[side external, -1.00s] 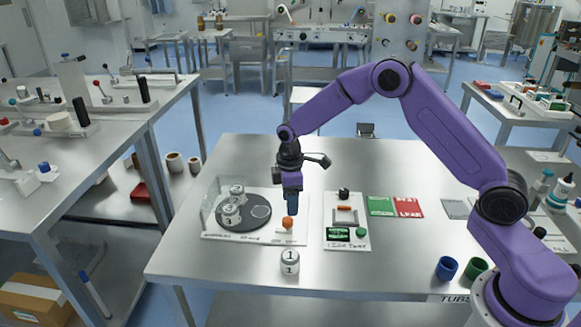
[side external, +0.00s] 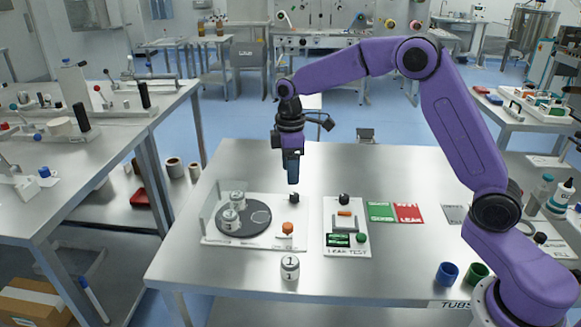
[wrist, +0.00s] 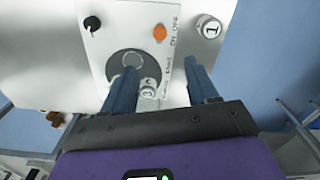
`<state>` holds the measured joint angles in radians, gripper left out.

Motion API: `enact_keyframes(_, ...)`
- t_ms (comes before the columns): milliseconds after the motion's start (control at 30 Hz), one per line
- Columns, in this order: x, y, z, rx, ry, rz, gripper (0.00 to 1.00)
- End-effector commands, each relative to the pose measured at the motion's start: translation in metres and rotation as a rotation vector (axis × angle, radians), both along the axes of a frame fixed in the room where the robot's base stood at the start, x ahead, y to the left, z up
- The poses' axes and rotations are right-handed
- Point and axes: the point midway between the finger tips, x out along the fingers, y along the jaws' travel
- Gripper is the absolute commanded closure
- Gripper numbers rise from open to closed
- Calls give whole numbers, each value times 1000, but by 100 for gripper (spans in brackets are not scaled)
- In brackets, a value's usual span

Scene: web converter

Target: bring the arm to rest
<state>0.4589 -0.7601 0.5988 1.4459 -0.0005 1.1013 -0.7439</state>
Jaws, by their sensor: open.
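My gripper (side external: 293,170) hangs in the air above the steel table (side external: 400,262), over the back right part of the turntable panel (side external: 225,239). It points down and holds nothing. In the wrist view my gripper (wrist: 160,82) shows two blue fingers spread apart, with the panel (wrist: 128,30) below and beyond them. No object is between the fingers at close range.
The panel carries a dark disc (side external: 258,216) with white canisters (side external: 231,222), an orange knob (side external: 288,228) and a black knob (side external: 294,198). A canister marked 1 (side external: 290,267) stands in front. A leak test panel (side external: 345,222), green and red cards, and two cups (side external: 447,273) are to the right.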

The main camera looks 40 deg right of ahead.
Motion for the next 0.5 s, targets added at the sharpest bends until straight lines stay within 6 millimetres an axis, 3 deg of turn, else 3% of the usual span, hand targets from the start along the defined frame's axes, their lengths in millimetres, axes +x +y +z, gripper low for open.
enact_keyframes(167, -8, 5, 3, 0, -1, 4, 42)
enact_keyframes(267, -30, 17, 11, 2, -5, 10, 42)
enact_keyframes(500, -123, 45, 34, 7, -12, 24, 42)
